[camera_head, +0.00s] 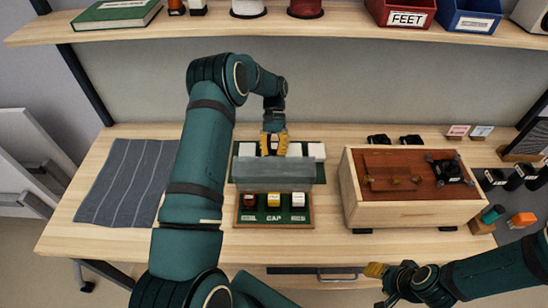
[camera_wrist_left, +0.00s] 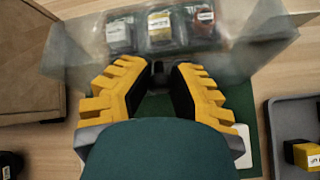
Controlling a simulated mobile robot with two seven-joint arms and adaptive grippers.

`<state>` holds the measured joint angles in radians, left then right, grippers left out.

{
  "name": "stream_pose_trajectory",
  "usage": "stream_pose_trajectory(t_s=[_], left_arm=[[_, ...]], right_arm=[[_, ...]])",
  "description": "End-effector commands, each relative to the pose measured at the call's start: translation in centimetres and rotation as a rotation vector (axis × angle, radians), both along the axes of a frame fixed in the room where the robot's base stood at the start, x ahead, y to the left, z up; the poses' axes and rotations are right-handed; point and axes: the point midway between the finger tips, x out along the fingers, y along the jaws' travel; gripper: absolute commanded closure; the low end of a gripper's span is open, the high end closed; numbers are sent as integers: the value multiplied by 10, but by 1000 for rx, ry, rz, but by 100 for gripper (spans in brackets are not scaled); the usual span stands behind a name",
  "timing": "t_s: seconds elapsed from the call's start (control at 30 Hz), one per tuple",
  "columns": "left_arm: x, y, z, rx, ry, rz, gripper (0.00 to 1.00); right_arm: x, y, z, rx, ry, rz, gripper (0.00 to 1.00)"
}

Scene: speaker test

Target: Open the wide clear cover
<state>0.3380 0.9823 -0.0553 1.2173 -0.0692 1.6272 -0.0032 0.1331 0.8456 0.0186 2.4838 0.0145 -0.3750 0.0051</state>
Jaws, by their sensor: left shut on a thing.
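The wide clear cover (camera_head: 275,175) is a see-through grey panel over the middle of a dark green board (camera_head: 245,217). Red (camera_head: 249,201), yellow (camera_head: 274,200) and white (camera_head: 298,200) blocks stand in front of it by the label "CAP". In the left wrist view, the cover (camera_wrist_left: 75,60) spans the top, with blocks blurred through it. My left gripper (camera_head: 273,143) is at the cover's far edge, its yellow fingers (camera_wrist_left: 160,75) shut on it. The cover's exact tilt is hard to tell. My right gripper (camera_head: 376,271) is low at the front, partly seen; its jaw state is unclear.
A wooden box (camera_head: 410,214) with a brown top stands right of the board. A striped grey cloth (camera_head: 122,185) lies left. White blocks (camera_head: 317,151) sit behind the cover. A grey tray (camera_wrist_left: 290,105) with a yellow block shows in the wrist view. A shelf (camera_head: 330,27) crosses the back.

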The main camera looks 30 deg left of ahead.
Motion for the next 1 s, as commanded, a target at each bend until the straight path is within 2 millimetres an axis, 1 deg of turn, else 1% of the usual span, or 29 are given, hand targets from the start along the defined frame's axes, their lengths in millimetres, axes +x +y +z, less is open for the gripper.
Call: stream_pose_trajectory(t_s=[0.03,0.6,0.63,0.67,0.7,1.0], left_arm=[[1,1,-7,6,-2,2,100],[2,3,-10,4,7,-1,100],[2,3,-10,4,7,-1,72],[2,3,-10,4,8,-1,61],[2,2,-11,4,7,0,48],[3,2,-7,2,4,0,48]], right_arm=[[0,0,-3,0,0,0,53],[0,0,-5,-1,0,1,53],[0,0,-5,-1,0,1,53],[0,0,-5,-1,0,1,53],[0,0,-5,-1,0,1,53],[0,0,-4,0,0,1,53]])
